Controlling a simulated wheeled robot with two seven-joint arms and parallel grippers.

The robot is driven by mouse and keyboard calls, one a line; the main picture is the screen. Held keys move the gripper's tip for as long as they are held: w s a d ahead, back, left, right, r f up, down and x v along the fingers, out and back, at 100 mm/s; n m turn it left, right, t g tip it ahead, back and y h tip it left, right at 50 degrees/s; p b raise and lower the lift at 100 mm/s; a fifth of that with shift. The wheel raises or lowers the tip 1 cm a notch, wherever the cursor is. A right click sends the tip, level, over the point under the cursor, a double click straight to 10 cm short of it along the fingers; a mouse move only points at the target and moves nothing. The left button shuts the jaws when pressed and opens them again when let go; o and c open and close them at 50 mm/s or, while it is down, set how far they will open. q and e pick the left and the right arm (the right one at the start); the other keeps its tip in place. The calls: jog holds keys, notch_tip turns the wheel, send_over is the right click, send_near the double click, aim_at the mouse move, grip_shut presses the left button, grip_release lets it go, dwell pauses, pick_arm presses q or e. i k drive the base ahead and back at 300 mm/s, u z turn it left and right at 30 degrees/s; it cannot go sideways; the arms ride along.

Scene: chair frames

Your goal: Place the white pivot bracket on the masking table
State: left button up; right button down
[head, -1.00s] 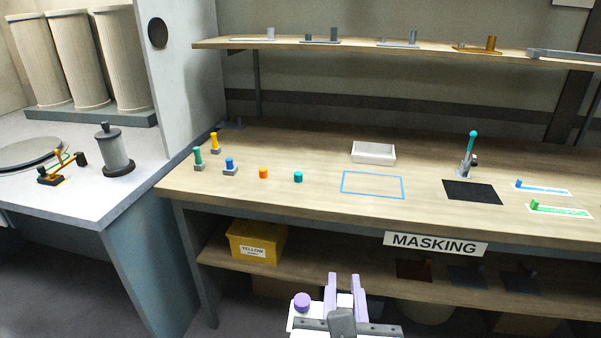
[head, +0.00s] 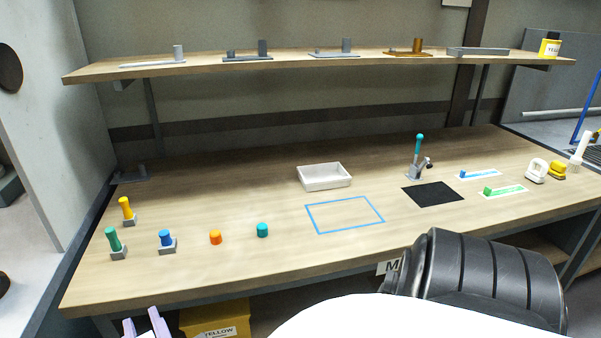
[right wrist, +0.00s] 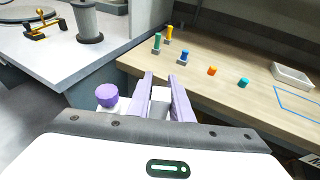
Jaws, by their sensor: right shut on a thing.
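The white pivot bracket (right wrist: 160,97) shows in the right wrist view, with a purple cylinder (right wrist: 107,95) on its left part. My right gripper (right wrist: 160,82) has its lavender fingers shut on the bracket. In the head view only the tips of this gripper (head: 143,325) show, at the bottom left, in front of the table's near edge; the bracket is hidden there. The masking table (head: 230,262) has a wooden top with an empty blue outlined rectangle (head: 346,230). Its sign is mostly covered in the head view. My left gripper is not in view.
Orange (head: 215,237) and teal (head: 262,230) pegs stand left of the rectangle, with several coloured handled pieces farther left. A white tray (head: 325,187) sits behind it, and a black mat (head: 432,194) lies to the right. A shelf (head: 200,66) hangs above the table.

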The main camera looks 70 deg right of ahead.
aim_at(344, 213)
jog(key=z, duration=0.85)
jog(key=i, duration=0.9)
jog(key=z, duration=1)
